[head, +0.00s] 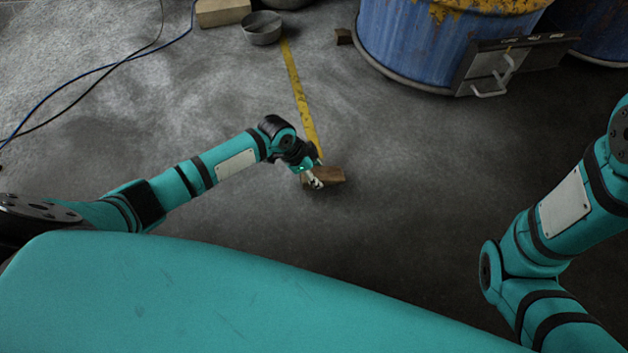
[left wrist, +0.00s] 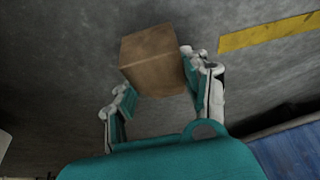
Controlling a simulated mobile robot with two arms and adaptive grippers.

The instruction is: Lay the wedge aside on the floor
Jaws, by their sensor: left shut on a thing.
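The brown wooden wedge (head: 328,175) is at the tip of my left gripper (head: 314,178) in the head view, over or on the floor near the end of the yellow line. In the left wrist view the wedge (left wrist: 152,58) sits between the two fingers of the left gripper (left wrist: 158,82), which is shut on it. I cannot tell whether its underside touches the floor. My right arm shows at the right, but its gripper is out of view.
The blue barrel oven (head: 405,45) with its small hatch door and handle (head: 495,75) stands at the back right. A small brown block (head: 344,36) lies beside its foot. A grey bowl (head: 262,28), a pale block (head: 222,12) and cables (head: 85,72) lie further back. Floor around the wedge is clear.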

